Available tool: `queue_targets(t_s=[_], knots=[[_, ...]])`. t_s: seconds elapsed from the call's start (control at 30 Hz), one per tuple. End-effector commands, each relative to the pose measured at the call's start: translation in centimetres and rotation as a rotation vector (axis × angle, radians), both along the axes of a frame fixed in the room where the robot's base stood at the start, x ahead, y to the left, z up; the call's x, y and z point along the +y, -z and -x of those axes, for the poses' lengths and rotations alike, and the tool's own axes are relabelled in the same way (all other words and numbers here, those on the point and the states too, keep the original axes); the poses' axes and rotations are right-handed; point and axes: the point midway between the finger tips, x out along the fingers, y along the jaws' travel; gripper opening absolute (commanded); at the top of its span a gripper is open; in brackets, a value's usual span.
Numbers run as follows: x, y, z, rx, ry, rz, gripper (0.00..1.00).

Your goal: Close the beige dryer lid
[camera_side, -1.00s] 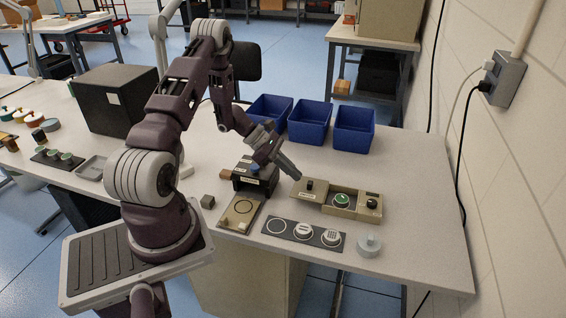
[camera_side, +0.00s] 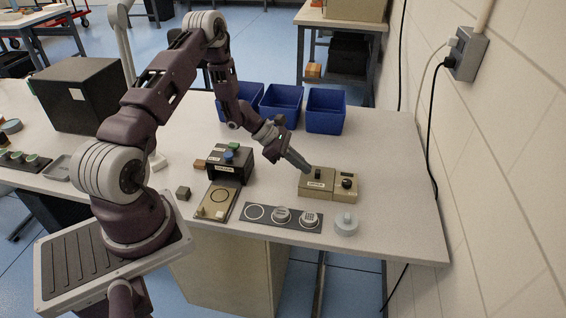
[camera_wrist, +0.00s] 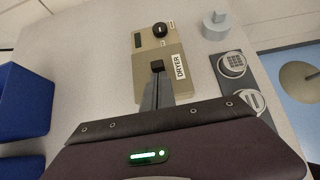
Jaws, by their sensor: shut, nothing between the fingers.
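The beige dryer (camera_side: 348,196) stands on the table's right part, with a black dial at its right end. Its beige lid (camera_side: 316,184) lies flat over the bay, and no opening shows. The lid has a small black knob, and in the wrist view the lid (camera_wrist: 152,88) shows a white "DRYER" label. My gripper (camera_side: 307,169) is shut and empty, its tips at the lid's knob. In the wrist view my gripper (camera_wrist: 157,80) points at the black knob; whether it touches cannot be told. The green badge is hidden.
A dark strip (camera_side: 268,216) with round parts and a grey cylinder (camera_side: 346,224) lie in front. Blue bins (camera_side: 325,112) stand behind. The table's right side is clear.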

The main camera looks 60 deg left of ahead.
Motion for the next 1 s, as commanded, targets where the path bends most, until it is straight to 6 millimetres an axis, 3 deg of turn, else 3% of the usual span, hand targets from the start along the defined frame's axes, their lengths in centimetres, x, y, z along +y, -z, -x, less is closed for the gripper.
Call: queue_targets(t_s=[0.17, 0.53, 1.0], knots=[[-1.2, 0.0, -1.1, 0.0, 0.0, 0.002, 0.0], [-1.2, -0.2, -1.1, -0.003, 0.002, 0.004, 0.0], [4.0, -6.4, 4.0, 0.0, -0.004, -0.003, 0.0]])
